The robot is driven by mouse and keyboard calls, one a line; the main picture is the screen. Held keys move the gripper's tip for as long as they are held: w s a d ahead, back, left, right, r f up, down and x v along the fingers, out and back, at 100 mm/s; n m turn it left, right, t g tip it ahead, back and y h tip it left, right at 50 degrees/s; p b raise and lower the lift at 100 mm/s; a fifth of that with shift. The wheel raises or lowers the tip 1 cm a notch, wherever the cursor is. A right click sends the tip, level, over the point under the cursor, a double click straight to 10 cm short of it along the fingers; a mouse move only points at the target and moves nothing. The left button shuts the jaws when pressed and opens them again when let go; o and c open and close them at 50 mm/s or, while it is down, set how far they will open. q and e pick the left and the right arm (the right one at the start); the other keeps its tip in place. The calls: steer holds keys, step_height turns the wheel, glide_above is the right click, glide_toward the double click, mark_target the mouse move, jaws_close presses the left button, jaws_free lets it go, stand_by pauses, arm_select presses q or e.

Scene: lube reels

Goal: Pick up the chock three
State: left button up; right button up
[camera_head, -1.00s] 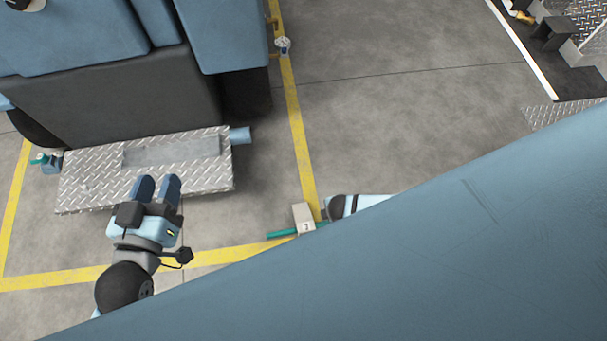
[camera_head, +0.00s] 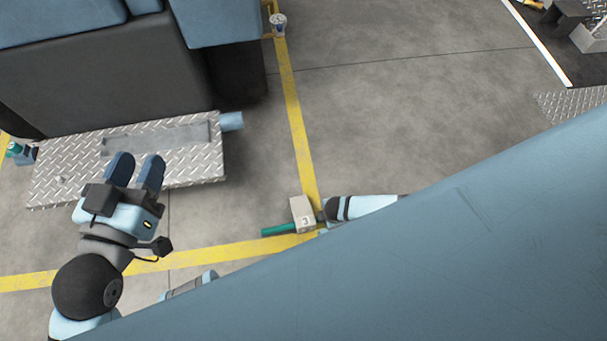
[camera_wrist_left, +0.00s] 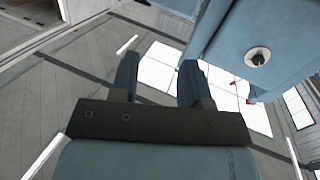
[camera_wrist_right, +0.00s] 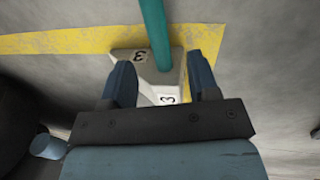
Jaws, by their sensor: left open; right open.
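Chock three (camera_head: 302,213) is a beige block marked 3 with a teal handle (camera_head: 278,230). It sits on the floor at the corner of the yellow lines. In the right wrist view the chock (camera_wrist_right: 143,57) lies between and beyond the fingers of my open right gripper (camera_wrist_right: 160,72), its handle pointing away. I cannot tell whether the fingers touch it. In the head view my right arm reaches the chock from the right, its fingers mostly hidden. My left gripper (camera_head: 136,164) is open and empty, over the tread-plate step, away from the chock.
The blue and black machine (camera_head: 110,75) with a tread-plate step (camera_head: 70,172) stands at the left. A teal-topped item (camera_head: 20,152) is at its left end. Open grey floor (camera_head: 400,110) lies right of the yellow line. My own blue body covers the lower right.

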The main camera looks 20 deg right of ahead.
steer(key=f+b, duration=0.2)
steer(key=w+f+b, duration=0.1)
steer(key=f, duration=0.1)
steer(key=shift+f+b, duration=0.25)
steer(key=shift+b, duration=0.1)
steer(key=shift+f, duration=0.3)
arm_select(q)
steer(key=w+m, duration=0.1)
steer(key=a+m+t+h, duration=0.1)
steer(key=m, duration=0.1)
steer(key=shift+w+a+r, duration=0.1)
steer(key=shift+w+r, duration=0.2)
steer(key=shift+w, duration=0.1)
arm_select(e)
steer(key=shift+w+r, duration=0.1)
jaws_close()
